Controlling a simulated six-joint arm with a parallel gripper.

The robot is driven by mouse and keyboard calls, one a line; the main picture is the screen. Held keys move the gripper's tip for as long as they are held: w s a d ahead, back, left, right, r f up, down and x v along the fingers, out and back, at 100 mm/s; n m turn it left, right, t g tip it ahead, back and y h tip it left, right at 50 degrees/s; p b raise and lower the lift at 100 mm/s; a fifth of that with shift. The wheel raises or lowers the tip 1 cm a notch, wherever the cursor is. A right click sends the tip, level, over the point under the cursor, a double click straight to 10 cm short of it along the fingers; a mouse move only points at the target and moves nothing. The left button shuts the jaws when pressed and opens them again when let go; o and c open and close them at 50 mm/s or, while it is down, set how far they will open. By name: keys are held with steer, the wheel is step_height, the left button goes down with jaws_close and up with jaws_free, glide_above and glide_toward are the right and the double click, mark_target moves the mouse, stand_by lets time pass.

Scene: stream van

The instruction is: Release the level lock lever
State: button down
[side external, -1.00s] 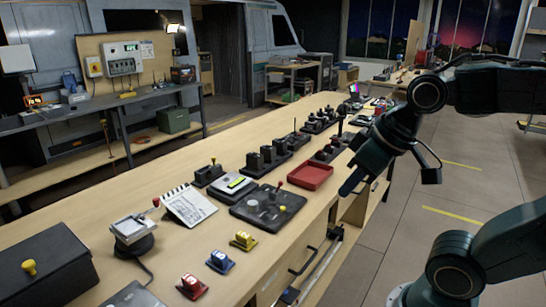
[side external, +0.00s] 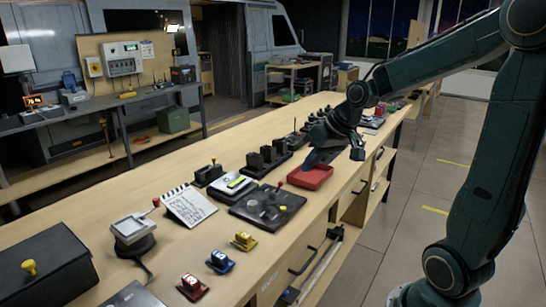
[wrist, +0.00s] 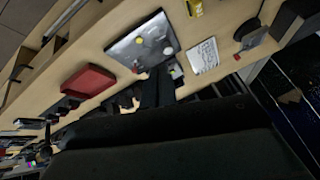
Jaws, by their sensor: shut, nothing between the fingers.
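A levelling device with a pale square plate (side external: 134,228) on a round black base stands at the left of the bench. A short lever with a red knob (side external: 156,202) sticks up at its far right corner. The device also shows, dark and small, at the upper right of the wrist view (wrist: 250,32), with a red spot beside it. I cannot tell the lever's exact setting. My gripper (side external: 308,166) is shut and empty above the red tray, well to the right of the device and apart from it. Its dark body fills the bottom of the wrist view.
The red tray (side external: 310,178) lies below my gripper. A dark control panel (side external: 267,207) with its own red-knobbed stick, a notepad (side external: 189,205) and black switch blocks (side external: 267,158) stand between. Coloured rocker switches (side external: 219,261) line the front. A black box (side external: 45,265) stands far left.

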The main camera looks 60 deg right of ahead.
steer(key=w+d+f+m+t, duration=0.1)
steer(key=d+f, duration=0.3)
steer(key=d, duration=0.4)
steer(key=w+d+f+m+t, duration=0.1)
steer(key=d+f+m, duration=0.2)
steer(key=d, duration=0.5)
steer(key=shift+w+f, duration=0.4)
steer(key=shift+f, duration=0.2)
steer(key=shift+w+f, duration=0.1)
steer(key=x, duration=1)
steer(key=shift+a, duration=0.1)
steer(key=shift+w+a+r, duration=0.3)
steer(key=shift+w+a, duration=0.35)
steer(key=shift+a, duration=0.05)
steer(key=shift+w+a+r, duration=0.15)
steer(key=shift+w+a, duration=0.5)
